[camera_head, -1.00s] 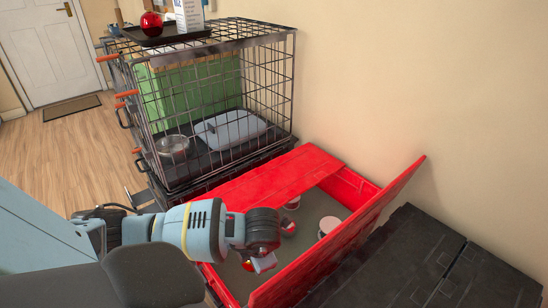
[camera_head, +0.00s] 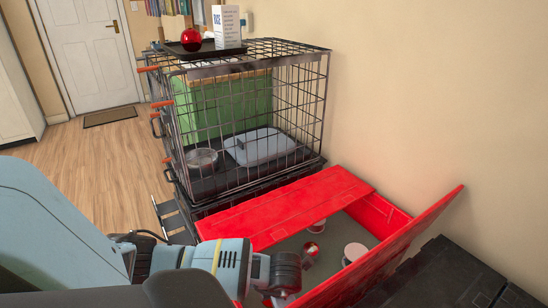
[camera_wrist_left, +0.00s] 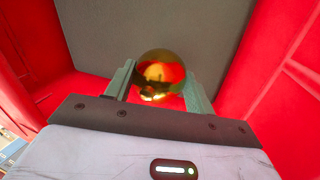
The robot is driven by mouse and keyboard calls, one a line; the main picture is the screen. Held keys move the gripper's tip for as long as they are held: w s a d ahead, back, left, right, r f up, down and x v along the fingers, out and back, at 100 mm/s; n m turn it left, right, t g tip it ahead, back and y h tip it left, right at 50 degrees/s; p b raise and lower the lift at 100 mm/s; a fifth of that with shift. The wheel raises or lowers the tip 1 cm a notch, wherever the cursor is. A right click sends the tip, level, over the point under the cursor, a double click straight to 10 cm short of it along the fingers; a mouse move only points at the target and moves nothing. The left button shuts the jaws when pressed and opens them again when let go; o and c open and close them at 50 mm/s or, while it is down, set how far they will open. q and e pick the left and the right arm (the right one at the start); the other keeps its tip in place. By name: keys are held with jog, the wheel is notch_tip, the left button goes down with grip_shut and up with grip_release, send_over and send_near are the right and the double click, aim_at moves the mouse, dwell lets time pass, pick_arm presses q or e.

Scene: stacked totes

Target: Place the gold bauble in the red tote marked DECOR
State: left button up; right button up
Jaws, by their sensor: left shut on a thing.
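The gold bauble (camera_wrist_left: 160,76) is shiny and round, held between the two fingers of my left gripper (camera_wrist_left: 158,84) in the left wrist view. Red walls and a grey floor surround it there. In the head view my left gripper (camera_head: 284,298) is at the near end of the open red tote (camera_head: 412,245), at the bottom of the picture. The bauble is hidden there by my wrist. No DECOR marking is readable. My right gripper is not in view.
One red lid flap (camera_head: 290,205) covers the tote's far part; another (camera_head: 400,255) stands tilted up on the right. A red-and-white ball (camera_head: 311,249) and pale round items (camera_head: 354,252) lie inside. A wire crate (camera_head: 250,120) stands behind, a tray with a red ball (camera_head: 191,40) on top.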

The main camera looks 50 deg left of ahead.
pick_arm(q)
jog(key=shift+f+b, duration=0.4)
jog(key=shift+f, duration=1.4)
jog(key=shift+f, duration=0.15)
jog(key=o, duration=1)
jog(key=shift+r, duration=0.35)
jog(key=shift+p+v, duration=1.3)
jog(key=shift+v, duration=4.5)
jog(key=shift+d, duration=0.15)
